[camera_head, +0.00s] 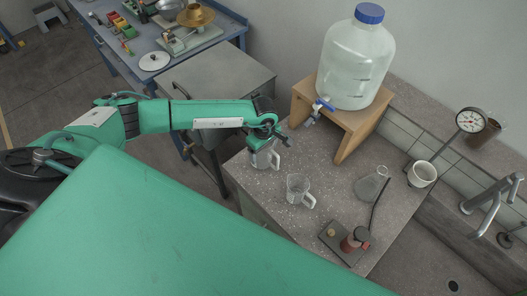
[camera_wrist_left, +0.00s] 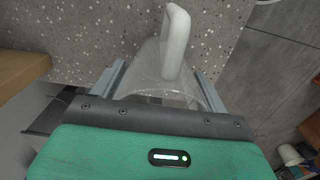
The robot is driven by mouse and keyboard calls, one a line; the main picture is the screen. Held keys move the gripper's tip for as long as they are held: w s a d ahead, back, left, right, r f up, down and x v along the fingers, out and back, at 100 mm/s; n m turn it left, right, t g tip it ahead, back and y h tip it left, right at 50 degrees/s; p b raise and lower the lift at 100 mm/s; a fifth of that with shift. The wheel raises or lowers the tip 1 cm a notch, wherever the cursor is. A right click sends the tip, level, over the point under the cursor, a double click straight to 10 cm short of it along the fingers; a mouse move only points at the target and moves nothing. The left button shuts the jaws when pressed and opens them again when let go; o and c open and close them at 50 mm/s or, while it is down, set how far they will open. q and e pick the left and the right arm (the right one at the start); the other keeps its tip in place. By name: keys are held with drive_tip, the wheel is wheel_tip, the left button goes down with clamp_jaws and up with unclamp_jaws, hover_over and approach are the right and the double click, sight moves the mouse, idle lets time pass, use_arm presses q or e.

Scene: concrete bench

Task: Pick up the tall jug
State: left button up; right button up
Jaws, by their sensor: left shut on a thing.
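A clear jug with a pale handle (camera_head: 266,159) is at the left edge of the speckled bench in the head view. My left gripper (camera_head: 262,141) is shut on it from above, at its upper part. In the left wrist view the jug (camera_wrist_left: 150,78) is between the two fingers, with its whitish handle (camera_wrist_left: 176,40) pointing away. I cannot tell whether its base touches the bench. A second clear jug (camera_head: 297,189) stands upright on the bench, to the right and nearer. I cannot tell for certain which is taller. My right gripper is out of view.
A large water bottle with a blue cap (camera_head: 357,62) stands on a wooden stand (camera_head: 347,124) behind. A grey cabinet (camera_head: 222,82) is behind my left arm.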

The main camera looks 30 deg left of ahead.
use_arm(q)
wheel_tip(320, 180, up, 19)
drive_tip(key=b, duration=0.6)
drive_tip(key=s+d+f+m, duration=0.3)
drive_tip(key=s+m, duration=0.5)
drive_tip(key=m, duration=0.6)
drive_tip(key=shift+s+d+f, duration=0.15)
drive_tip(key=shift+d, duration=0.7)
drive_tip(key=w+r+n+b, duration=0.25)
drive_tip(key=w+n, duration=0.45)
drive_tip(key=n, duration=0.7)
wheel_tip(320, 180, down, 18)
drive_tip(key=p, duration=0.6)
drive_tip(key=shift+d+f+p, duration=0.1)
drive_tip(key=shift+f+p, duration=0.15)
drive_tip(key=shift+p, duration=0.15)
drive_tip(key=shift+f, duration=0.15)
drive_tip(key=shift+f, duration=0.1)
